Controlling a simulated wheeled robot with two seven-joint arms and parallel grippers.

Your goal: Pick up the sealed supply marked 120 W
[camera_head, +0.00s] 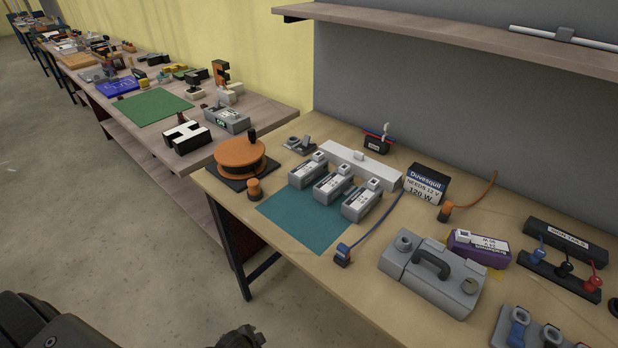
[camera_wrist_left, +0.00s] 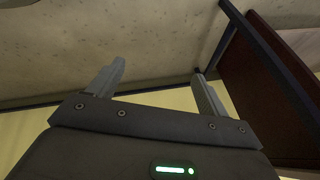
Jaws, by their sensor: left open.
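Three grey supplies stand side by side at the teal mat: a left one (camera_head: 308,171), a middle one (camera_head: 333,184) and a right one (camera_head: 361,202). Each has a white label on top, too small to read. A dark box with a white panel (camera_head: 425,190) behind them reads "Duvesquil", "NEEDS 12 V", "120 W". A purple unit (camera_head: 478,249) to the right has a label I cannot read surely. My left gripper (camera_wrist_left: 158,68) is open and empty in the left wrist view, with floor and table legs beyond it. My right gripper is not in view.
The teal mat (camera_head: 305,226) has bare room in front. An orange reel (camera_head: 240,157) stands left, a grey case with a handle (camera_head: 432,272) front right. A blue-ended cable (camera_head: 375,228) crosses beside the supplies. A shelf (camera_head: 450,38) overhangs the back.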

